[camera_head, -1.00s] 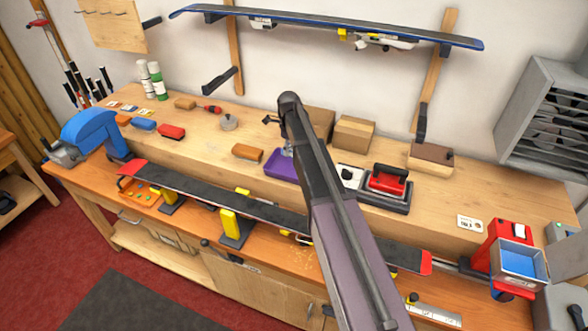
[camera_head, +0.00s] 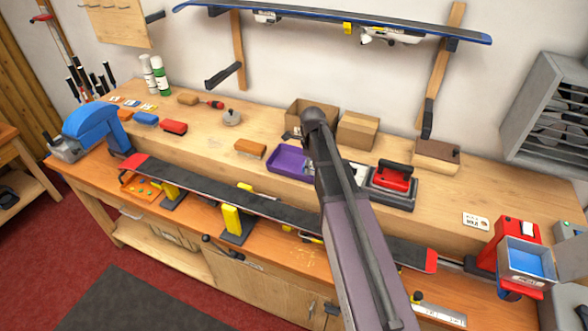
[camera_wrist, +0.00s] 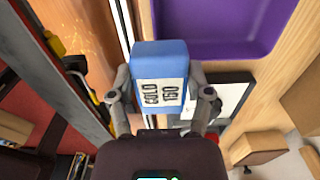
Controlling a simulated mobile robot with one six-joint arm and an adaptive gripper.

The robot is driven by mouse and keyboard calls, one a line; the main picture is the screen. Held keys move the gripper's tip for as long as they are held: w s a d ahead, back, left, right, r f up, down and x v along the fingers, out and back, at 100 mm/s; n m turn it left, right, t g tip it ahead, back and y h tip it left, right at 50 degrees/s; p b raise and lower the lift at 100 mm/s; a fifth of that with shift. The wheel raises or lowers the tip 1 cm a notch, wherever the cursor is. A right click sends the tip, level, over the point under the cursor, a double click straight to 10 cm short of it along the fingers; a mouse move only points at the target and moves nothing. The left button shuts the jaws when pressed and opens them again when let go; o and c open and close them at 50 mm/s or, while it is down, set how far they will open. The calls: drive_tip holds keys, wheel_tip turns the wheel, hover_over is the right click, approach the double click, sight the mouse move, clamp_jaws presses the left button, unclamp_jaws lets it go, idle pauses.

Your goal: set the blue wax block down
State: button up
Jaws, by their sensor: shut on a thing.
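The blue wax block (camera_wrist: 172,58) is labelled "COLD 160" and sits between the fingers of my gripper (camera_wrist: 161,92), which is shut on it. In the wrist view a purple tray (camera_wrist: 220,52) lies beyond the block, to its upper right. The block looks apart from the tray; its height above the bench is hard to tell. In the head view the purple tray (camera_head: 290,160) is on the bench, with its right end behind my arm. The block and my gripper are hidden there behind my arm.
Cardboard boxes (camera_head: 358,130) stand behind. An orange-brown brush (camera_head: 250,148) lies left of the tray. A long dark board (camera_head: 220,192) is clamped along the front. Bare wood lies between brush and red block (camera_head: 173,126).

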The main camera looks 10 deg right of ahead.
drive_tip(key=s, duration=0.1)
drive_tip(key=s+d, duration=0.1)
drive_tip(key=s, duration=0.2)
drive_tip(key=shift+s+d+f, duration=0.15)
drive_tip(key=shift+s+f, duration=0.2)
drive_tip(key=shift+f, duration=0.05)
drive_tip(key=b, duration=0.2)
hover_over(293, 165)
drive_tip(key=s, duration=0.1)
drive_tip(key=shift+d+f, duration=0.25)
drive_tip(key=shift+f, duration=0.45)
drive_tip(key=shift+w+a, duration=0.15)
drive_tip(key=shift+w, duration=0.3)
drive_tip(key=shift+w+a+f, duration=0.1)
drive_tip(key=shift+w+f, duration=0.15)
drive_tip(key=shift+s+f+b, duration=0.1)
drive_tip(key=shift+f+b, duration=1.5)
drive_tip(key=shift+b, duration=0.15)
drive_tip(key=shift+f, duration=0.2)
